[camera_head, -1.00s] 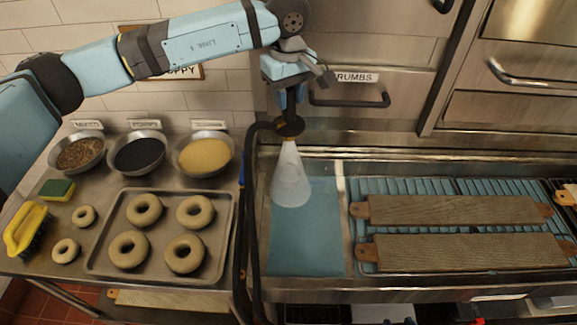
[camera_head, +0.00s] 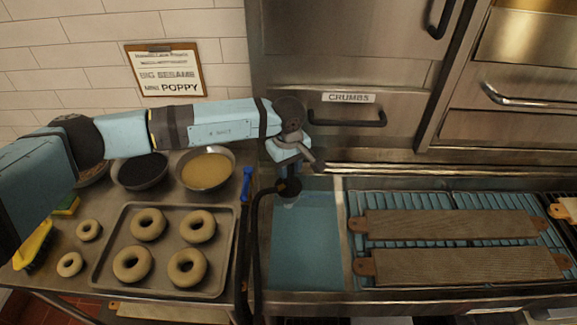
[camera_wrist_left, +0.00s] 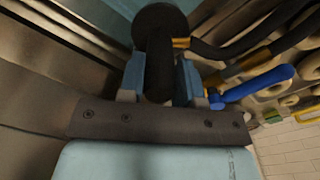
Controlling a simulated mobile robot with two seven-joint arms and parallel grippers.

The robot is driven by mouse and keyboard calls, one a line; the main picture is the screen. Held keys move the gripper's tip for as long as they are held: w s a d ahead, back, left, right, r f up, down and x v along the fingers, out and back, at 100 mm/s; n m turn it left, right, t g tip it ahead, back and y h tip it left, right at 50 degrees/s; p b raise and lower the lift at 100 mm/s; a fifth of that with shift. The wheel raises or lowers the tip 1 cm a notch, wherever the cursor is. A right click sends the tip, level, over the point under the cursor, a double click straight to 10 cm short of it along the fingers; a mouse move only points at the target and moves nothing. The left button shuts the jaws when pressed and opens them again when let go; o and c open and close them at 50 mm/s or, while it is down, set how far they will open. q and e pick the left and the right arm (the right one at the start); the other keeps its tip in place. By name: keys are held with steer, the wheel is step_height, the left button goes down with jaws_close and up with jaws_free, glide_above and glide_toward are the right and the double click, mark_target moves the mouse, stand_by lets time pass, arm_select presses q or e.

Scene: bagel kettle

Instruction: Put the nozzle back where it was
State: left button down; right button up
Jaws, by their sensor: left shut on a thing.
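My left gripper (camera_head: 289,172) is shut on the nozzle, a black spray head (camera_head: 289,190) with a black hose (camera_head: 257,225) attached. It holds the nozzle low over the back part of the blue water basin (camera_head: 306,240). No spray shows from it. My right gripper is not in view.
Left of the basin are a tray (camera_head: 206,290) of bagels, loose small bagels, and topping bowls such as the yellow one (camera_head: 207,170). Right of it, wooden boards (camera_head: 455,224) lie on a rack. A drawer handle (camera_head: 347,119) juts out behind.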

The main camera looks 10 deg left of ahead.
arm_select(q)
steer(key=c, duration=1.1)
jaws_free()
steer(key=shift+s+f, duration=0.1)
steer(key=shift+f, duration=0.15)
steer(key=shift+c, duration=0.2)
steer(key=o, duration=0.3)
steer(key=shift+o, duration=0.2)
steer(key=shift+p, duration=0.4)
step_height(320, 180, up, 5)
steer(key=b, duration=0.3)
steer(key=shift+a+f, duration=0.15)
steer(key=shift+f, duration=0.05)
step_height(320, 180, up, 9)
steer(key=b, duration=0.1)
